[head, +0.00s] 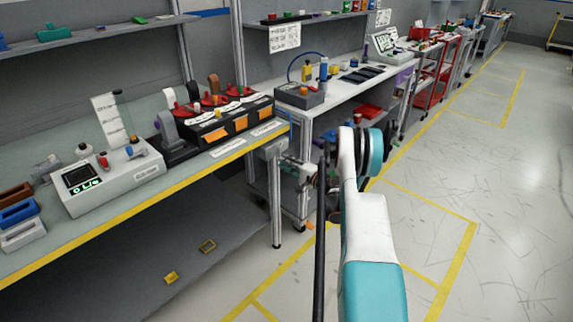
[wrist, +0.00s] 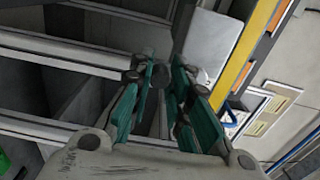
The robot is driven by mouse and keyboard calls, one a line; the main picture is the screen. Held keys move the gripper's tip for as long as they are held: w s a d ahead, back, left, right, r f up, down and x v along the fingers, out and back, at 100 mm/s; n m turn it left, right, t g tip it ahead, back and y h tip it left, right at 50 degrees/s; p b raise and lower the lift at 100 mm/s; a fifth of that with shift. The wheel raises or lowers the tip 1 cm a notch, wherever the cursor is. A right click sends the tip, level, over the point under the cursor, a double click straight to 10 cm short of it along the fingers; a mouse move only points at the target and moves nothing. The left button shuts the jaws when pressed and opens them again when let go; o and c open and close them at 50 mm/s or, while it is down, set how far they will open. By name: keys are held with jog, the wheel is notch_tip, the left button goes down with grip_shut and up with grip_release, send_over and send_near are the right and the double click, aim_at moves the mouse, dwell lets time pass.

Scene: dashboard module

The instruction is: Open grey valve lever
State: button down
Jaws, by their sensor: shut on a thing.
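My gripper (wrist: 167,82) has two teal-padded fingers in the wrist view. They are closed around a dark grey knob-like piece (wrist: 164,77), which looks like the end of the grey valve lever. The rest of the lever is hidden by the fingers. A light grey box (wrist: 207,42) sits just beyond and to the right of the fingertips. In the head view the grey box (head: 272,149) is at the bench's near right corner. My gripper (head: 297,168) is small there, just right of the box, and partly hidden by my arm. The lever's angle cannot be made out.
The yellow-edged bench (head: 120,221) carries a grey control unit (head: 113,178) and a black module with orange labels (head: 232,125). A bench leg (head: 276,200) stands below the box. A second bench (head: 345,91) is behind. Floor at the right is free.

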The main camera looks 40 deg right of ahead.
jog(key=c, duration=1.5)
grip_release()
jog(key=s, duration=0.8)
jog(key=s+d, duration=0.1)
jog(key=s, duration=0.3)
